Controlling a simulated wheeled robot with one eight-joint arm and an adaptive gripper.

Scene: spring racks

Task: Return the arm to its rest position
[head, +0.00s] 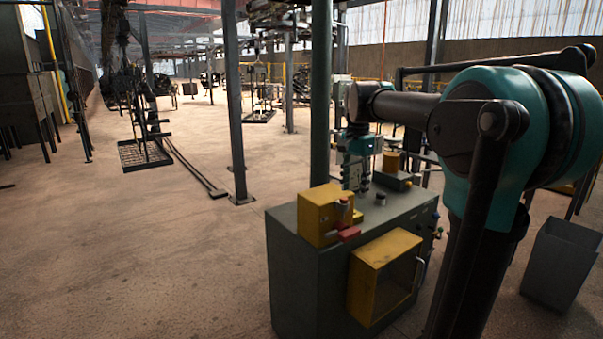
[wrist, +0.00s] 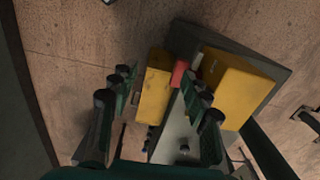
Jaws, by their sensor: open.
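My arm (head: 500,130) reaches out from the right of the head view, its dark forearm running left to a teal wrist. My gripper (head: 357,182) hangs pointing down over the far part of a grey cabinet's top. In the wrist view my gripper (wrist: 162,92) shows its two dark fingers spread apart, with nothing seen held between them. How far the fingertips are above the cabinet is hard to tell.
The grey cabinet (head: 300,285) carries a small yellow box (head: 316,215), a red block (head: 349,233) and an orange cylinder (head: 391,160). A yellow-framed box (head: 382,275) juts from its front. A green post (head: 320,100) rises close by. A grey bin (head: 562,262) stands right. Floor at left is open.

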